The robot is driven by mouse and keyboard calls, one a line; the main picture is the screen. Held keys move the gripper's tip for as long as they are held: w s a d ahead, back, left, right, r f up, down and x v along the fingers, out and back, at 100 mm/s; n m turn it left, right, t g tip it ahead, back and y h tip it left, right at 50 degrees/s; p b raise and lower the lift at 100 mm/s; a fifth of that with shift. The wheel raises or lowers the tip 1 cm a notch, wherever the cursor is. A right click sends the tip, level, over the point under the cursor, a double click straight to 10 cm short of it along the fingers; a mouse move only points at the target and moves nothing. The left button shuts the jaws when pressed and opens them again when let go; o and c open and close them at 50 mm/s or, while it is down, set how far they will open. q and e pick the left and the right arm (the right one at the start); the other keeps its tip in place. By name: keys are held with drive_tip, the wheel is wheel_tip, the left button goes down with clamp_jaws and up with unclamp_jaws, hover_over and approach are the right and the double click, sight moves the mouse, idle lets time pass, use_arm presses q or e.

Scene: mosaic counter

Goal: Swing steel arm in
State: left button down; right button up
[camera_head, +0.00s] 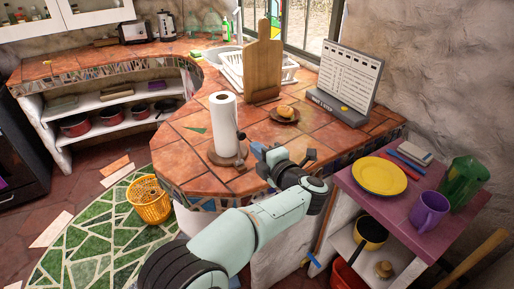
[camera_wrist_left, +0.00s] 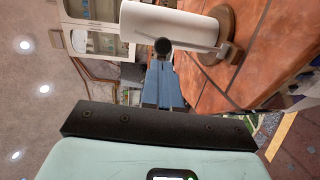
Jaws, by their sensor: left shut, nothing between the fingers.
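A white paper towel roll (camera_head: 223,122) stands upright on a round wooden base (camera_head: 226,154) near the counter's front edge. Its thin steel arm (camera_head: 239,150) stands at the right side of the roll, with a dark round knob at the top. In the left wrist view the roll (camera_wrist_left: 170,24) lies across the top, and the steel arm's dark knob (camera_wrist_left: 162,46) shows just beyond the blue fingertips. My left gripper (camera_head: 257,150) is shut and empty, just right of the steel arm. Its fingers (camera_wrist_left: 162,72) point at the knob; whether they touch it I cannot tell.
A plate with a bun (camera_head: 285,115), a wooden cutting board (camera_head: 262,65) and a sign board (camera_head: 347,80) stand behind on the tiled counter. A purple side table (camera_head: 410,205) with a yellow plate (camera_head: 379,176) and mugs is at right. An orange basket (camera_head: 150,203) stands on the floor.

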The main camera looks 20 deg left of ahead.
use_arm(q)
drive_tip(key=v, duration=0.7)
drive_tip(key=shift+s+d+f, duration=0.15)
drive_tip(key=shift+s+d, duration=0.1)
drive_tip(key=shift+d, duration=0.1)
